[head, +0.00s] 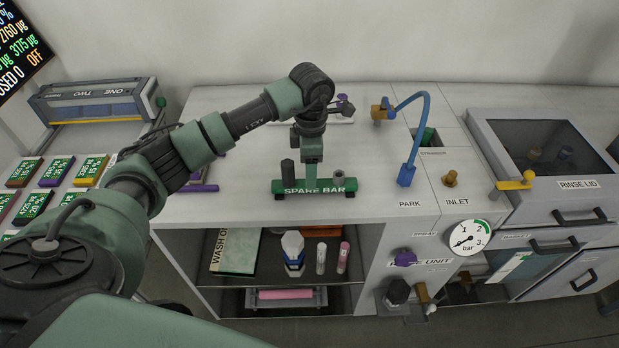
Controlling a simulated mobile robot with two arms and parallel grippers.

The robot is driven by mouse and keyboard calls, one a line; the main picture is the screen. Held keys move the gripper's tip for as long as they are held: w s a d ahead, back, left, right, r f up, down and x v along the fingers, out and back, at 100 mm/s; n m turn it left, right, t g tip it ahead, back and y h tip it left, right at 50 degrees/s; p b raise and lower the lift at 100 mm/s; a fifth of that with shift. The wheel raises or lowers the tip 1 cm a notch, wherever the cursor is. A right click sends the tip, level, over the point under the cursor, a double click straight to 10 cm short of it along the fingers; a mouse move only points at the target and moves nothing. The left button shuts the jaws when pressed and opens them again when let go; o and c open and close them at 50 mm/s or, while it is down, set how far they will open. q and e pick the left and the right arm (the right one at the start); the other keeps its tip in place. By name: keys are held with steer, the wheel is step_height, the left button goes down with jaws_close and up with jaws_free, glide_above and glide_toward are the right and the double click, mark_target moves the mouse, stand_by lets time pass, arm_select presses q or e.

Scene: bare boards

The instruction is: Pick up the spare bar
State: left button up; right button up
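The spare bar (290,190) is a low, dark green bar with a white "SPARE BAR" label on its front. It lies on the white bench top near the front edge, with a dark upright cylinder near its left end and a small dark post near its right end. My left arm comes in from the left, and my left gripper (312,162) points down over the bar's middle. It overlaps the bar in the picture. Its fingertips are too small and dark to tell whether they are open, shut or touching it. My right gripper is not in view.
A blue curved spout (413,130) stands right of the bar, beside a brass inlet knob (450,178). A pressure gauge (468,238) is on the front. A lidded rinse unit (550,150) is at the right. Colored cassettes (55,171) lie at the left. Bench room right of the bar is clear.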

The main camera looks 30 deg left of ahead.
arm_select(q)
step_height(320, 180, down, 3)
steer(key=shift+s+a+r+p, duration=0.1)
steer(key=shift+a+p, duration=0.05)
steer(key=shift+p, duration=0.35)
steer(key=shift+f, duration=0.65)
jaws_close()
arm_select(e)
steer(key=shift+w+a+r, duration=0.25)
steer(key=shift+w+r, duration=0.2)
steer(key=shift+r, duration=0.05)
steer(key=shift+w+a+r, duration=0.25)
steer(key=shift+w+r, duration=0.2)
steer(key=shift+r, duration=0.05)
arm_select(q)
steer(key=shift+r, duration=0.1)
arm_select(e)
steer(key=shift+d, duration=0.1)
